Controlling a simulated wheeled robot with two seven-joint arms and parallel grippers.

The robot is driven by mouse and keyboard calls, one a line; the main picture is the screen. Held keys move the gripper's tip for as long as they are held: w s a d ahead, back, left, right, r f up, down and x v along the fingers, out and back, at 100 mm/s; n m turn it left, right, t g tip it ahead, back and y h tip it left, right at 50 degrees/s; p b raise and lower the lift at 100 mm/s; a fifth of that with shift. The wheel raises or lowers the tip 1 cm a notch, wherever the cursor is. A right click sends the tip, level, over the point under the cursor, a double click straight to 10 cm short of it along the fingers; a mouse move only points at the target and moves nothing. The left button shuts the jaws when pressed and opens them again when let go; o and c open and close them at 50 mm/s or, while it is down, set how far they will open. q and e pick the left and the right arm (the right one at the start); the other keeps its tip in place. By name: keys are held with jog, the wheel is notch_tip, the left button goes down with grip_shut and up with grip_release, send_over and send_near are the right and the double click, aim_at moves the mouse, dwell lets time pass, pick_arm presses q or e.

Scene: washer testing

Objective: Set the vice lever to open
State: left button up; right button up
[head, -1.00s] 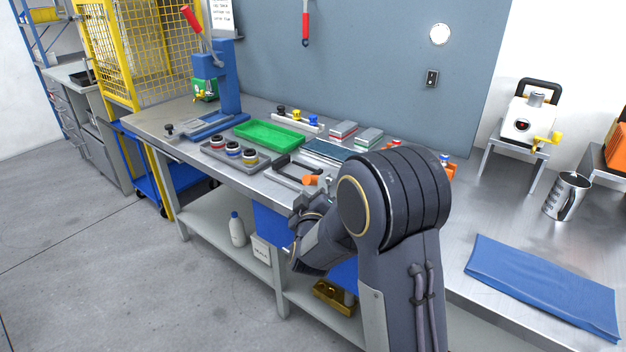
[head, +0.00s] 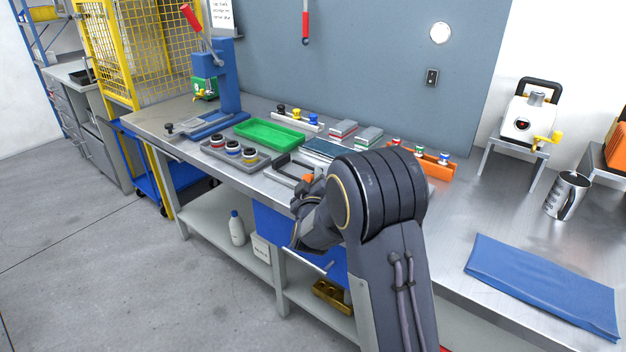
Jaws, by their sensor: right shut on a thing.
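The vice (head: 290,170) sits at the front edge of the steel bench, left of my right arm. It is a low grey tool with a dark bar, and an orange part (head: 308,178) shows at its right end. My right gripper (head: 301,200) is at the vice's front right, shut on what looks like its lever. My own wrist and forearm hide most of the lever and fingertips, so the lever's exact angle cannot be read. My left gripper is not in view.
A grey tray with rings (head: 236,152), a green tray (head: 269,134) and a blue press (head: 228,80) stand left of the vice. An orange rack (head: 428,165) is behind my arm.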

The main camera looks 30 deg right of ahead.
grip_shut()
jog(key=shift+r+p, duration=0.25)
jog(key=shift+p, duration=0.15)
jog(key=d+r+m+g+y+p, duration=0.1)
jog(key=r+p, duration=0.1)
jog(key=p, duration=0.3)
jog(key=w+d+r+m+g+y+p, duration=0.1)
jog(key=d+m+g+y+p, duration=0.1)
jog(key=p, duration=0.3)
jog(key=shift+w+d+r+g, duration=0.15)
jog(key=shift+d+r+g, duration=0.1)
jog(key=shift+r+g, duration=0.1)
jog(key=shift+w+d+r+y+p, duration=0.1)
jog(key=shift+d+y+p, duration=0.15)
jog(key=shift+y+p, duration=0.15)
jog(key=shift+w+d+r+m+g+y+p, duration=0.1)
jog(key=shift+w+d+m+g+y+p, duration=0.15)
jog(key=shift+d+m+g+y+p, duration=0.25)
jog(key=shift+w+d+m+g+y, duration=0.3)
jog(key=shift+d+g+y, duration=0.15)
jog(key=shift+d+y, duration=0.2)
jog(key=shift+w+d+m+g+y, duration=0.2)
jog(key=shift+d+m+g+y, duration=0.15)
jog(key=shift+d+y, duration=0.25)
